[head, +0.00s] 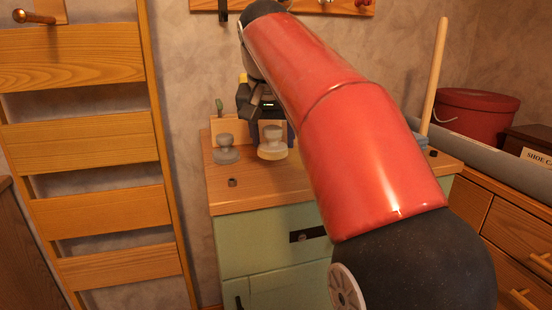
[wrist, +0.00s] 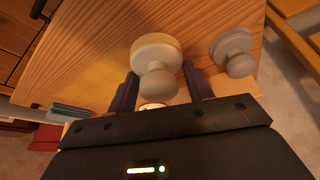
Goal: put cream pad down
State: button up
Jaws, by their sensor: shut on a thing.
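The cream pad (head: 272,152) has a round disc base and a knob-like handle. It is upright over the wooden top of the green cabinet (head: 262,193); I cannot tell whether its base touches the wood. In the wrist view the cream pad (wrist: 156,52) is between the two dark fingers of my gripper (wrist: 158,86), which is shut on it. My gripper also shows above the pad in the head view (head: 271,128), partly behind my arm. A similar grey pad (head: 226,150) stands to the left of the cream pad, apart from it.
A small dark ring-like item (head: 232,183) lies near the top's front left. A blue-grey item (head: 420,140) is at its right end, partly hidden by my arm. A wooden ladder-like rack (head: 85,145) stands left. The front middle of the top looks clear.

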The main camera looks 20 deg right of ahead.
aim_at(273, 141)
notch_tip(273, 141, down, 4)
jog(key=b, duration=0.3)
jog(key=shift+r, duration=0.45)
jog(key=shift+f, duration=0.15)
jog(key=o, duration=0.9)
jog(key=shift+c, duration=0.2)
jog(key=p+v, duration=0.4)
jog(key=v, duration=0.8)
jog(key=shift+p, duration=0.35)
